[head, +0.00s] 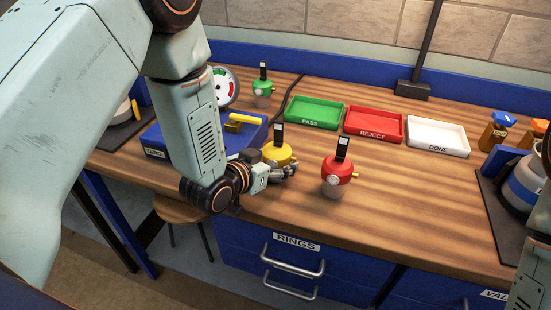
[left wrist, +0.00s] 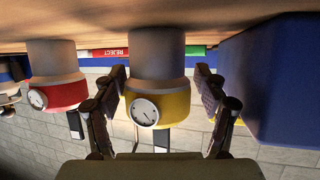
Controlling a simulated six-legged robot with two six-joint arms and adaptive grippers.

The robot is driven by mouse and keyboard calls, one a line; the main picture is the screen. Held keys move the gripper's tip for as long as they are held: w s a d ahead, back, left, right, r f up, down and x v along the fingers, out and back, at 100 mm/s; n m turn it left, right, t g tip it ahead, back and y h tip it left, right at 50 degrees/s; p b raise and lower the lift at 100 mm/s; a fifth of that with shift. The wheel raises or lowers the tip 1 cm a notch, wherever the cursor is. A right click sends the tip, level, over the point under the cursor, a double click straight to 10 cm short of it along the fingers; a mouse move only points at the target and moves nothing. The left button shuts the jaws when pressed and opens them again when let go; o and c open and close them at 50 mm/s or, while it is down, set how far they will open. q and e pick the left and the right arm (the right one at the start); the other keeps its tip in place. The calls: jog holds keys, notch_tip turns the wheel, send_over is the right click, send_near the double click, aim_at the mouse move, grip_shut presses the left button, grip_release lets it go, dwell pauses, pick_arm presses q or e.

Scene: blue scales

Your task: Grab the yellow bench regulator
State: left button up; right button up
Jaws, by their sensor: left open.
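The yellow bench regulator (head: 278,155) stands on the wooden bench, upright, with a black tag on top. In the left wrist view, which is upside down, the yellow regulator (left wrist: 160,100) with its round white gauge sits between the two fingers. My left gripper (head: 285,170) is at the near side of it, low over the bench, and partly hides it. In the left wrist view the left gripper (left wrist: 158,105) is open, with a gap on both sides of the regulator. My right gripper is not seen; only part of an arm shows at the lower right edge.
A red regulator (head: 338,178) stands close to the right, a green one (head: 263,90) farther back. A blue box (head: 180,150) is at the left. Green (head: 314,112), red (head: 374,125) and white (head: 437,136) trays stand behind. The bench front right of the red regulator is clear.

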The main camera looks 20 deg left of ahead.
pick_arm(q)
jog(key=shift+s+d+r, duration=0.1)
jog(key=shift+s+r, duration=0.05)
jog(key=shift+c, duration=0.2)
jog(key=shift+d, duration=0.1)
jog(key=shift+c, duration=0.7)
jog(key=shift+w+f, duration=0.2)
jog(key=shift+w, duration=0.1)
jog(key=c, duration=0.4)
jog(key=shift+s+r, duration=0.1)
jog(key=shift+s, duration=0.1)
jog(key=c, duration=0.5)
jog(key=shift+c, duration=0.8)
jog(key=shift+w, duration=0.2)
jog(key=shift+r, duration=0.1)
